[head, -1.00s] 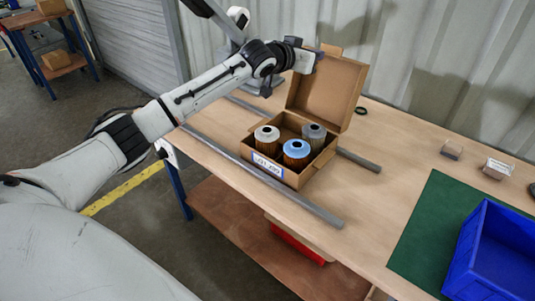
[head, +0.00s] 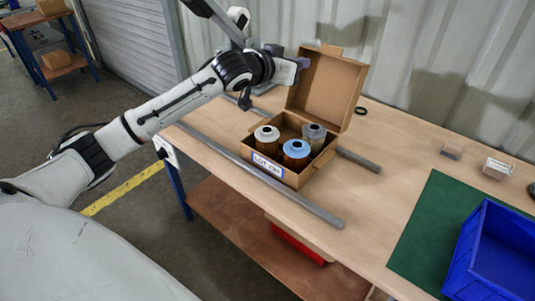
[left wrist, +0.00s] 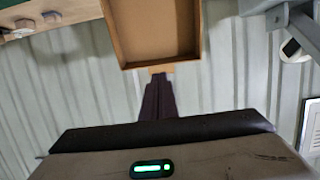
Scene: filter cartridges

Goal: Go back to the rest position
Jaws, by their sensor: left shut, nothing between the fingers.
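My left gripper (head: 304,56) is beside the upper left part of the raised box lid (head: 327,88), above the table. It is shut and empty; its dark fingers also show in the left wrist view (left wrist: 158,100), in front of the lid. The open cardboard box (head: 255,158) holds three filter cartridges: one with a white top (head: 267,134), one with a blue top (head: 296,150) and one with a grey top (head: 314,132). All stand upright. I cannot tell whether the gripper touches the lid. My right gripper is not in view.
The wooden table (head: 375,200) carries metal rails (head: 265,178) in front of and behind the box. A blue bin (head: 470,245) and green mat (head: 420,225) are at the right. Small blocks (head: 497,168) lie near the corrugated wall. A grey post stands behind my left wrist.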

